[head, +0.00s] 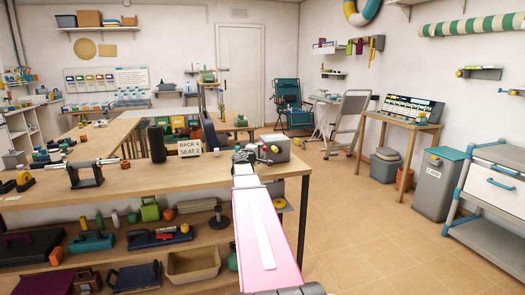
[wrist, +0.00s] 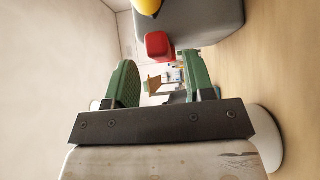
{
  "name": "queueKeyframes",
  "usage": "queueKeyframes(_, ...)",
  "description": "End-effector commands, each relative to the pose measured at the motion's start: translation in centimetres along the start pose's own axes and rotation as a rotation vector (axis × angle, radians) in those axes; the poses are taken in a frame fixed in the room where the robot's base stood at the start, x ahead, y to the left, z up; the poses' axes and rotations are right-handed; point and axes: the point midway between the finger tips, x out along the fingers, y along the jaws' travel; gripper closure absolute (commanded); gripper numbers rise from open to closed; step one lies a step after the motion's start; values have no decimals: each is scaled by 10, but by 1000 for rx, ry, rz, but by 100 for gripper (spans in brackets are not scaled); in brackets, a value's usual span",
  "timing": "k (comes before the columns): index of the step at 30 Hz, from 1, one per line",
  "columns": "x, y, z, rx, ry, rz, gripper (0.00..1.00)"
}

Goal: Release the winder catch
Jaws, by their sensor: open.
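A grey box (head: 283,144) with a yellow knob (head: 275,149) on its side stands at the right end of the workbench. In the wrist view the grey box (wrist: 205,22) fills the top right, with the yellow knob (wrist: 147,5) cut off by the top edge. A red block (wrist: 159,45), possibly the winder catch, sticks out from the box. My gripper (wrist: 163,78) is open, its two green fingers apart and empty. The red block appears beyond the fingertips, in line with the gap between them. In the head view my gripper (head: 246,158) is just left of the box.
The wooden workbench (head: 215,170) carries a sign (head: 189,148) reading "BACK 4 SEAT 2", a dark cylinder (head: 157,143) and a grey spindle device (head: 88,172) left of my gripper. Shelves below hold tools and a basket (head: 193,264). The tiled floor (head: 375,225) to the right is clear.

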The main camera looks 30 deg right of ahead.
Motion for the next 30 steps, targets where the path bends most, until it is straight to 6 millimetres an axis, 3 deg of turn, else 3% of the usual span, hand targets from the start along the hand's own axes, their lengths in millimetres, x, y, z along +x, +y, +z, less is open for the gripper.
queueKeyframes(1, 12, 0, -1, 0, -1, 0, 51)
queueKeyframes(6, 28, 0, 0, 0, -1, 0, 51)
queueKeyframes(15, 29, 0, 0, 0, 0, 0, 51)
queueKeyframes(19, 29, 0, 0, 0, 0, 0, 93)
queueKeyframes(20, 29, 0, 0, 0, 0, 0, 100)
queueKeyframes(30, 29, 2, 0, -15, -1, -17, 100)
